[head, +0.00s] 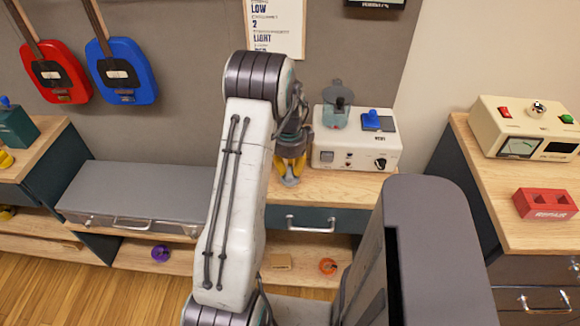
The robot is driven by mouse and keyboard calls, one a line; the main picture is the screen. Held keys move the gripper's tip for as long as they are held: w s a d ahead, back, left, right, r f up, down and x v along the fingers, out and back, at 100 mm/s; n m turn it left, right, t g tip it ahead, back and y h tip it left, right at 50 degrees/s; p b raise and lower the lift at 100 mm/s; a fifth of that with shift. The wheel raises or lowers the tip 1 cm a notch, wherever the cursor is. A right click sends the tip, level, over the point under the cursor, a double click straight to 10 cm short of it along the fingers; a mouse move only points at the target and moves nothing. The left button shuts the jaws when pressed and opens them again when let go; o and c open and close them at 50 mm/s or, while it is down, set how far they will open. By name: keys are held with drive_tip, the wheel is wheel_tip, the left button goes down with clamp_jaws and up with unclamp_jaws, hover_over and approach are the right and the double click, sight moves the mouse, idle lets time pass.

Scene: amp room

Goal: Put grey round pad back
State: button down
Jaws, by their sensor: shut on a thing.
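My gripper (289,172) shows in the head view just left of the cream amp unit, above the wooden counter. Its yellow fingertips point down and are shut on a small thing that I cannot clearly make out. I cannot pick out the grey round pad for certain anywhere. The cream unit (357,157) has a black knob and small switches on its front. On its top stand a grey-teal piece (336,108) with a dark middle and a blue switch piece (373,118).
A wooden counter (335,187) with a drawer lies under the unit. A grey-topped case (150,188) sits at left. A purple ring (160,254) and an orange ring (328,266) lie on the low shelf. A red block (545,204) and a meter box (525,125) stand at right.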

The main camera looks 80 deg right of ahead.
drive_tip(key=shift+f, duration=0.1)
drive_tip(key=c, duration=1.5)
unclamp_jaws()
drive_tip(key=shift+f, duration=0.1)
drive_tip(key=shift+c, duration=0.2)
drive_tip(key=o, duration=0.4)
